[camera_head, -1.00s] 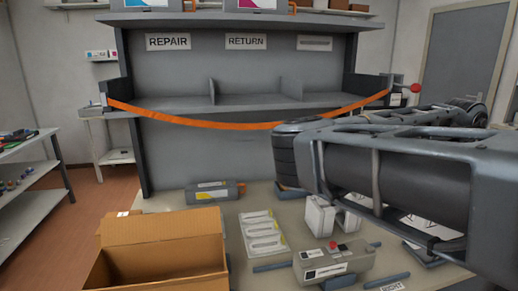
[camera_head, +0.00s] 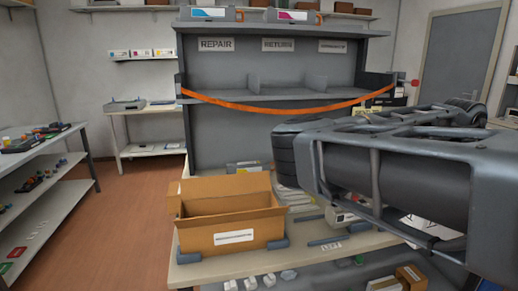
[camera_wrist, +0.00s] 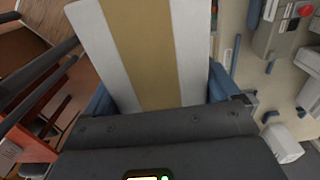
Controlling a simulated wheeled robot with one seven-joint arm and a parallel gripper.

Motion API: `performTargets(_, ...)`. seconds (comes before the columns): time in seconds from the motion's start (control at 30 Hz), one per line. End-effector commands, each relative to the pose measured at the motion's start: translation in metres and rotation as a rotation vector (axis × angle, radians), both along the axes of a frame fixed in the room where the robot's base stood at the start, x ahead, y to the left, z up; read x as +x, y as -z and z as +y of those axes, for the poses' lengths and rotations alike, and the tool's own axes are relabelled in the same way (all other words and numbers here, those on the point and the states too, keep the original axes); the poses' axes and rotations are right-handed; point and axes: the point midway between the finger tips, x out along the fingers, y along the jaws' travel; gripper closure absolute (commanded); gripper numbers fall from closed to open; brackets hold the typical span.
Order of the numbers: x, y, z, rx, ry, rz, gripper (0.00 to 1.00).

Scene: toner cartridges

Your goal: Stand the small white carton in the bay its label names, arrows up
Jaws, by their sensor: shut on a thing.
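The small white carton (camera_wrist: 195,50), with a broad tan stripe down its face, fills the top middle of the wrist view. My gripper (camera_wrist: 160,92) is shut on it, with blue finger pads at both sides. No label or arrows show on the face in view. The head view does not show the carton or my fingers; my arm covers the right side. The shelf unit has three bays side by side: a left bay under the REPAIR sign (camera_head: 215,45), a middle one under the RETURN sign (camera_head: 278,46), and a right one under a third sign (camera_head: 332,46), too small to read surely.
An orange strap (camera_head: 270,109) sags across the front of the bays. An open brown box (camera_head: 230,222) stands on the bench's near left. A grey device with a red button (camera_wrist: 290,25) lies on the bench. The floor at left (camera_head: 110,225) is clear.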

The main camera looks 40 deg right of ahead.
Motion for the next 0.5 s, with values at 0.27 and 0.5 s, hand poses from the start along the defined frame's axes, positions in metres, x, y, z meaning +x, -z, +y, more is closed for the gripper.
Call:
performTargets(0.27, 0.015, 0.012, 0.021, 0.0, -0.094, 0.001, 0.57)
performTargets(0.5, 0.036, 0.028, 0.049, 0.001, -0.225, 0.003, 0.57)
